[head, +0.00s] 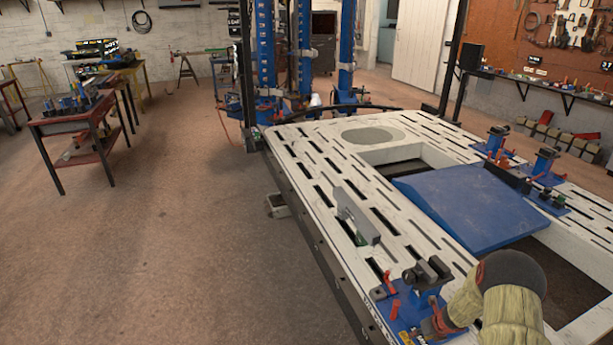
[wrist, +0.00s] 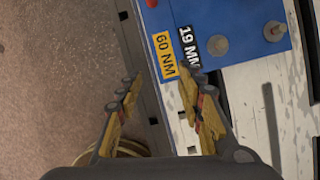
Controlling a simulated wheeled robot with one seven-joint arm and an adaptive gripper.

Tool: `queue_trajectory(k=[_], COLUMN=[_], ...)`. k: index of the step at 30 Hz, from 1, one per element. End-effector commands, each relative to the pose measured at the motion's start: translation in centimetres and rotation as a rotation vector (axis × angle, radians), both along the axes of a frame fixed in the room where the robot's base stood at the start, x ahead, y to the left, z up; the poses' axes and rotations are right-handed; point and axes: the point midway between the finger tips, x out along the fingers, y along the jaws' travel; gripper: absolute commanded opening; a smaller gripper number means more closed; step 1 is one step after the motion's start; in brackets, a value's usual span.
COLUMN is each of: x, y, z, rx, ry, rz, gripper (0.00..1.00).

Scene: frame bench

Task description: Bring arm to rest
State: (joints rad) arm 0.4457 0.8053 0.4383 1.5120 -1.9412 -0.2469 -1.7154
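My gripper (wrist: 158,88) is open, its two yellow fingers spread with nothing between them in the wrist view. It hangs over the near edge of the white slotted frame bench (wrist: 184,132), beside a blue fixture plate (wrist: 220,30) with labels reading "60 NM" and "19 MM". In the head view my arm comes in at the lower right, and my gripper (head: 436,326) is partly hidden there, close to the same blue fixture (head: 407,314). I cannot tell its exact height above the bench.
A blue panel (head: 475,205) lies over the bench opening. A grey bracket (head: 357,218) stands on the slotted top (head: 310,175). More blue fixtures (head: 541,165) stand at the far right side. A red tool cart (head: 72,124) is at the left. The floor (head: 180,240) left of the bench is mostly clear.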

Motion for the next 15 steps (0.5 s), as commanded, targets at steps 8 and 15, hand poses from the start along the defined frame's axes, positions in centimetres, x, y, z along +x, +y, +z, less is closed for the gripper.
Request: queue_trajectory(k=[8,15], x=[-3.0,-7.3], y=[-3.2,-7.3], z=[-0.8,6.9], rx=[0.041,0.085], ry=[0.044,-0.033], rz=[-0.565,-1.396], gripper=[0.38,0.38])
